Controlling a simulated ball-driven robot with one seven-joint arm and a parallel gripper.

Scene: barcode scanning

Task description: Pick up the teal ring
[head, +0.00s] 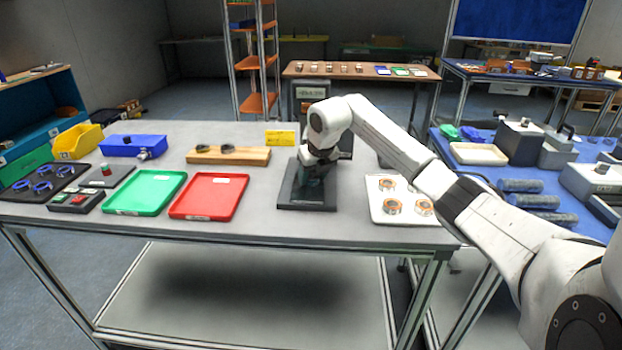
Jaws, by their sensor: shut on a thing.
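My gripper (312,168) points down over a dark flat pad (303,203) near the middle of the grey table. A small dark teal patch of the teal ring (309,180) shows at the fingertips, low over the pad. My gripper is shut on it. Most of the ring is hidden by the fingers and wrist, and I cannot tell whether it still touches the pad.
A red tray (209,196) and a green tray (145,193) lie empty to the left. A wooden block (250,156) with dark rings stands behind. A white tray (386,214) with several orange-and-metal parts lies right. A blue box (132,145) and yellow bin (78,141) stand back left.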

